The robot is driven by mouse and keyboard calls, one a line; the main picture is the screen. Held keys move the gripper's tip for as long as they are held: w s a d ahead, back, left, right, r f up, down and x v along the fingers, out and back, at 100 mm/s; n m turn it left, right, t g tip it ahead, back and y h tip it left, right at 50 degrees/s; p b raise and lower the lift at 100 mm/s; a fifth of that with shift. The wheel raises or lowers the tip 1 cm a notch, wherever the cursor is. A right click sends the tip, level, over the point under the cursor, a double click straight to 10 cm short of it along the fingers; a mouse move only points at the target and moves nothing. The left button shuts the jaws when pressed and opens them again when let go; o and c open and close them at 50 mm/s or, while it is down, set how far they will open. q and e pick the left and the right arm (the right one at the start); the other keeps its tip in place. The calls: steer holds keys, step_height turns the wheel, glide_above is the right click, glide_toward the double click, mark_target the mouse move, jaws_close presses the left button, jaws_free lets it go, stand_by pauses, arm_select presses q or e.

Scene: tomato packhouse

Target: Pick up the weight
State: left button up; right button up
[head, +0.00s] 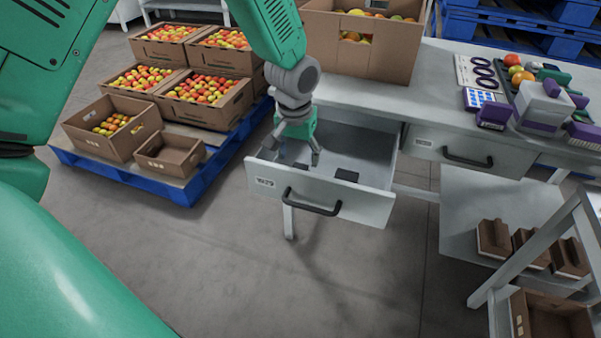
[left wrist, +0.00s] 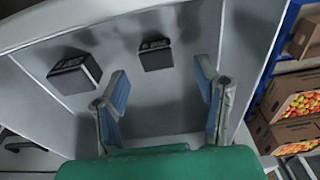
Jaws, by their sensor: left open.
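An open grey drawer (head: 324,189) under the workbench holds two small dark blocks, which look like weights. One dark block (head: 346,175) lies towards the drawer's front right; the other (head: 300,167) is partly hidden near my fingers. In the left wrist view the larger-looking block (left wrist: 75,73) is left of my fingers, and the other block (left wrist: 155,55) lies beyond the gap between them. My left gripper (head: 298,156) points down into the drawer, open and empty, with its fingers (left wrist: 162,82) apart from both blocks. My right gripper is out of view.
A cardboard box (head: 365,55) of tomatoes stands on the bench (head: 350,97) behind the drawer. A closed drawer (head: 455,152) is to the right. A blue pallet (head: 180,192) with tomato boxes stands left. The drawer's walls surround my fingers closely.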

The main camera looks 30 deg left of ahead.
mark_target(301, 167)
arm_select(q)
steer(key=f, duration=0.1)
steer(key=f+b, duration=0.1)
steer(key=f, duration=0.1)
steer(key=f+b, duration=0.1)
steer(key=shift+w+d+f, duration=0.1)
steer(key=shift+w+f, duration=0.25)
steer(key=shift+f, duration=0.05)
steer(key=shift+r, duration=0.1)
jaws_close()
